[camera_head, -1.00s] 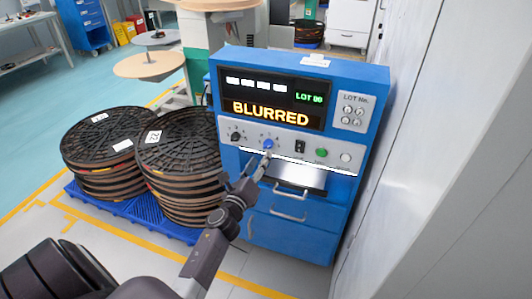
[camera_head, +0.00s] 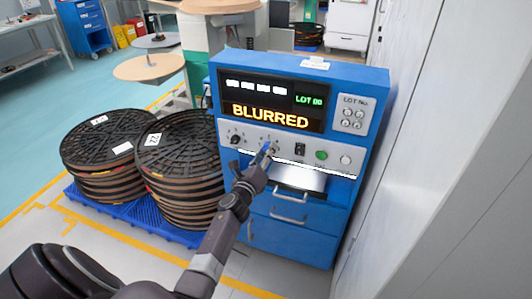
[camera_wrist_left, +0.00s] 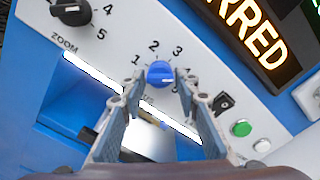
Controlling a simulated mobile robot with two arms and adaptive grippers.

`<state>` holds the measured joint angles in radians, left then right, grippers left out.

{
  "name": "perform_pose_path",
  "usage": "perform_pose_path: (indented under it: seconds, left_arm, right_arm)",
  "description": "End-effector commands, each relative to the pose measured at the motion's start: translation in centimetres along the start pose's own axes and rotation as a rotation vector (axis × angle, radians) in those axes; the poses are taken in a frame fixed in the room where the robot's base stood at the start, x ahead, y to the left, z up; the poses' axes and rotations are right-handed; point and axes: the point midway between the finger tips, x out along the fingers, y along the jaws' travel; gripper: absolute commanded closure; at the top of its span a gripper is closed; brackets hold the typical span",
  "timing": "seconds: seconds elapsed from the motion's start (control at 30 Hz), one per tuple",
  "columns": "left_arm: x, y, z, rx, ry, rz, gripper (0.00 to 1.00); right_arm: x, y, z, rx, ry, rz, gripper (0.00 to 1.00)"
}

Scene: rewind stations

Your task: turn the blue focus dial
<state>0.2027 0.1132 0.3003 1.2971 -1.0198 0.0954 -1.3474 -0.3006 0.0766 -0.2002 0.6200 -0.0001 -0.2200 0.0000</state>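The blue focus dial (camera_wrist_left: 159,73) is on the grey panel of the blue machine, with the numbers 1 to 5 visible around it. In the head view my gripper mostly covers it. My left gripper (camera_head: 267,155) is at the panel; in the left wrist view its two fingers (camera_wrist_left: 159,82) stand on either side of the dial. The fingers are apart, with what looks like a small gap at each side; contact is not clear. My right gripper is in neither view.
The machine's display (camera_head: 270,115) reads BLURRED. A black zoom dial (camera_wrist_left: 71,11) is left of the blue one. A black switch (camera_wrist_left: 223,102) and a green button (camera_wrist_left: 241,128) are to its right. Stacked reels (camera_head: 180,150) stand left of the machine; a wall is at right.

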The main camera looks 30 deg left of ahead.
Motion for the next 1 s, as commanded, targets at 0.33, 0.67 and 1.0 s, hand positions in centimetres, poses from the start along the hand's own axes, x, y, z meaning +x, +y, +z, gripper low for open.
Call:
perform_pose_path:
  seconds: [0.33, 0.67, 1.0]
  left_arm:
    - [-0.02, 0.02, -0.01, -0.002, 0.000, 0.000, 1.00]
    - [-0.03, 0.00, -0.01, -0.099, 0.000, 0.000, 1.00]
    - [-0.03, -0.11, 0.00, -0.384, 0.001, 0.000, 1.00]
  right_arm:
    - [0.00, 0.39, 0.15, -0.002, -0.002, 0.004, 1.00]
    - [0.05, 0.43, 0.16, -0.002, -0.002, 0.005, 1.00]
    - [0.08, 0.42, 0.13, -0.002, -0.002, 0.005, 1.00]
